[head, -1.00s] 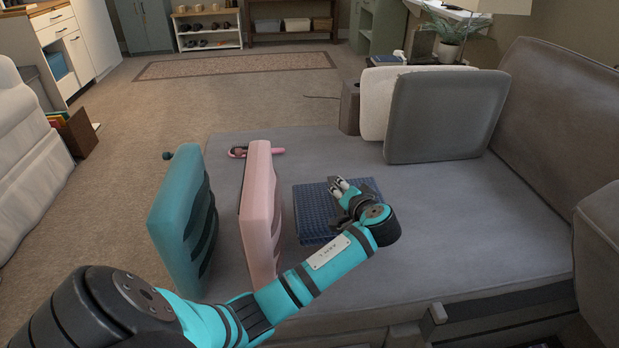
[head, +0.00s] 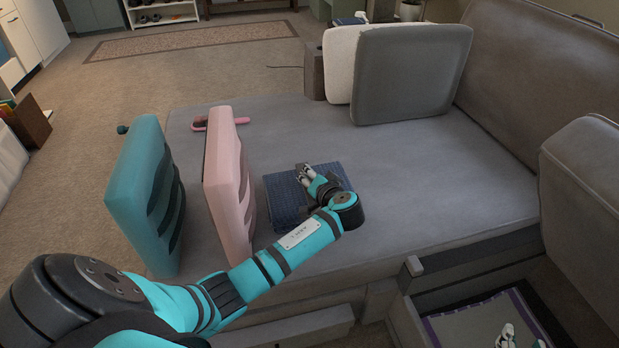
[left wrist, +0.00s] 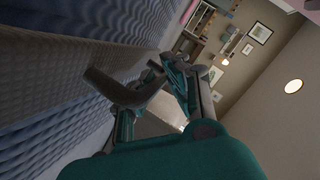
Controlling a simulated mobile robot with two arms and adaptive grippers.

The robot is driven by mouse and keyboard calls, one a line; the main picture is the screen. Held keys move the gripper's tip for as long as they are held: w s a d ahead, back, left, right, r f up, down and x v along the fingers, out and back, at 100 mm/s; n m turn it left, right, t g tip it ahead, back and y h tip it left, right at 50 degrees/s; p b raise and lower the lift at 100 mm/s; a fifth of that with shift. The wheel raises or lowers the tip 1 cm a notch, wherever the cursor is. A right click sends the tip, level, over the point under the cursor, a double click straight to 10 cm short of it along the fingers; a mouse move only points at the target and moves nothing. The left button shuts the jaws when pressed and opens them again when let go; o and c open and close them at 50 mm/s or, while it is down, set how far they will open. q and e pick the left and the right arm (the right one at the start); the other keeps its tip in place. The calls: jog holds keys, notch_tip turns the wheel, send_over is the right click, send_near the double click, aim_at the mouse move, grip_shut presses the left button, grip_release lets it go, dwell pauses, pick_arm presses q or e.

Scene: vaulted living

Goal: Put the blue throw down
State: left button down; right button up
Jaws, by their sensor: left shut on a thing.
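The blue throw (head: 283,203) is a folded, textured square. It appears to lie flat on the grey sofa seat (head: 420,200), just right of the pink cushion. My left gripper (head: 305,174) is over the throw and shut on it; the forearm hides its near right part. In the left wrist view the throw's woven fabric (left wrist: 40,140) fills the left side, close beside the gripper fingers (left wrist: 155,85). The exact grip point is hidden.
A pink cushion (head: 224,170) and a teal cushion (head: 140,195) stand upright left of the throw. A pink item (head: 218,122) lies behind them. Grey (head: 415,75) and white (head: 340,65) cushions lean at the back. The seat right of the throw is clear. The open compartment (head: 465,325) is at front right.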

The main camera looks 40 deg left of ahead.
dwell(0.3)
pick_arm(q)
jog(key=c, duration=1.4)
grip_release()
jog(key=shift+o, duration=0.2)
jog(key=shift+r, duration=0.1)
